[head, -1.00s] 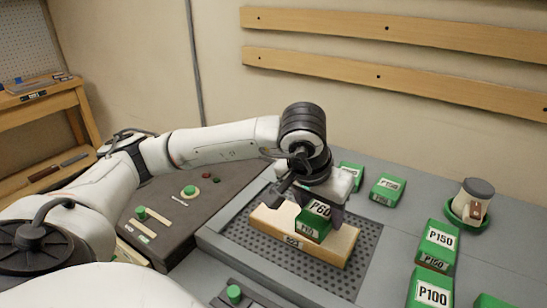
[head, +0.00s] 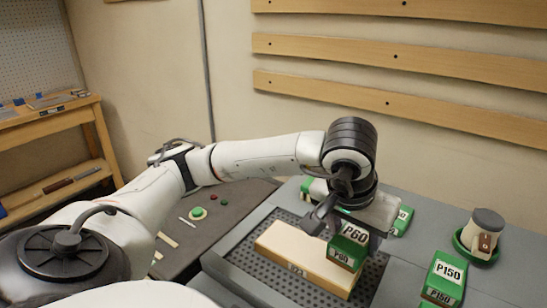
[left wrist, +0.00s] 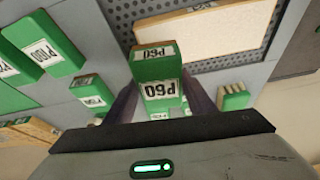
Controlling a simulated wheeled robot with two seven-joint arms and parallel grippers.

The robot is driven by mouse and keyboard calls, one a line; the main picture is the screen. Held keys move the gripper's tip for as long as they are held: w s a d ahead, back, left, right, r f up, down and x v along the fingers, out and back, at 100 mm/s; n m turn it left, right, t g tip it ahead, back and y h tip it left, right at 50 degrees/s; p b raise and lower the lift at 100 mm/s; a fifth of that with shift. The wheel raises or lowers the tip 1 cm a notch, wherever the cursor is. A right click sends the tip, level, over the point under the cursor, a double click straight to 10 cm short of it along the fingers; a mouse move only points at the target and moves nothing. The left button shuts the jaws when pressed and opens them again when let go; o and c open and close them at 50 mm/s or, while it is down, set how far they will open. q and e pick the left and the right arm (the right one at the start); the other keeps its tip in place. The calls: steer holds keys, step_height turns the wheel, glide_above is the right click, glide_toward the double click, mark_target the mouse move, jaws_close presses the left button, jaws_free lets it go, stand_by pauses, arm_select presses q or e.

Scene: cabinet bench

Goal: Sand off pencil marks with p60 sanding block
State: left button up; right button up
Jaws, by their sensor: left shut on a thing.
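My left gripper (head: 350,228) is shut on the green P60 sanding block (head: 345,252), whose white P60 labels face the head camera. The block also shows between the fingers in the left wrist view (left wrist: 157,80). It is over the right end of a pale wooden board (head: 290,258); I cannot tell whether it touches the wood. The board lies on a dark perforated mat (head: 243,262) and shows in the left wrist view (left wrist: 215,30). No pencil marks can be made out on the visible part of the board. My right gripper is not in view.
Green P150 blocks (head: 447,275) stand at the right, and a P100 block (left wrist: 42,45) shows in the left wrist view. Wooden rails (head: 390,60) line the wall.

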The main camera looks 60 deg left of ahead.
arm_select(q)
steer(key=shift+r+p, duration=0.95)
steer(key=shift+r, duration=1.05)
